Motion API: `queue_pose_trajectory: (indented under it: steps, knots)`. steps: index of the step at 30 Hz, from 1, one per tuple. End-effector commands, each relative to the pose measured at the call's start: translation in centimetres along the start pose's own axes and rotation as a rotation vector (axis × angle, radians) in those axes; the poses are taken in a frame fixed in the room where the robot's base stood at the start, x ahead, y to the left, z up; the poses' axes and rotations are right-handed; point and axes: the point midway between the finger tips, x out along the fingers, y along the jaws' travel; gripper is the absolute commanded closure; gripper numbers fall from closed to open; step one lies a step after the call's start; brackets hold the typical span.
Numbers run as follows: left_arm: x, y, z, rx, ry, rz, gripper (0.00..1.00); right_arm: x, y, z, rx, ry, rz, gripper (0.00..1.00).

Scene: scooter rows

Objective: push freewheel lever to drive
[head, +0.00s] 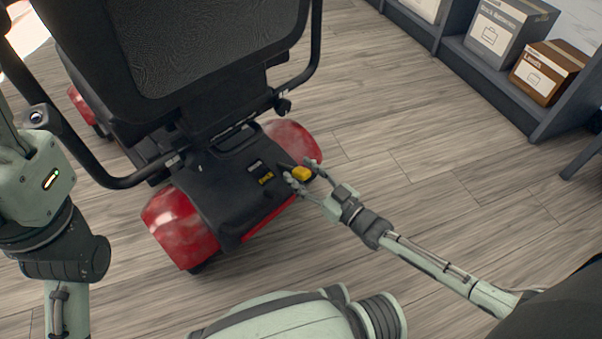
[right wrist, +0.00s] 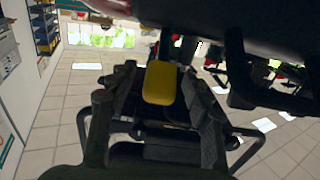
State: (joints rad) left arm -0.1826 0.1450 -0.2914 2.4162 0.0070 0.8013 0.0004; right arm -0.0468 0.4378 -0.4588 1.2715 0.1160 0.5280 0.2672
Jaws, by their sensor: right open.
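The scooter (head: 215,185) stands on the floor with its rear toward me, black with red fenders. The freewheel lever has a yellow knob (head: 302,174) at the right of the rear deck, by the right red fender. My right gripper (head: 300,171) reaches in from the right, its fingers open, one on each side of the knob. In the right wrist view the yellow knob (right wrist: 160,83) shows between the open fingers (right wrist: 155,92); I cannot tell whether they touch it. My left arm is at the left edge; its fingers are out of view.
A black and yellow label (head: 265,178) sits on the deck left of the knob. The seat back (head: 210,40) and its armrests rise over the deck. A dark shelf (head: 490,75) with boxes stands at the upper right. The wood floor between is clear.

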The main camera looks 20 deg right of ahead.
Motion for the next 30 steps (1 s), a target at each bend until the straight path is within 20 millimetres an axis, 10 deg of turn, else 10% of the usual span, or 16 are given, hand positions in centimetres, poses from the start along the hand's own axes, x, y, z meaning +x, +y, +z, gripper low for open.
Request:
queue_pose_trajectory:
  steps: [9, 21, 30]
  knots:
    - [0.09, 0.0, -0.02, 0.001, 0.003, 0.003, 0.61, 0.37, -0.03, -0.01, 0.0, 0.0, 0.0, 0.5]
    - [0.09, 0.0, -0.02, 0.001, 0.003, 0.003, 0.61, 0.34, -0.02, -0.01, 0.0, 0.0, 0.0, 1.0]
    - [0.16, 0.0, -0.03, 0.001, 0.003, 0.003, 0.61, 0.34, -0.03, -0.07, 0.0, -0.001, 0.0, 1.0]
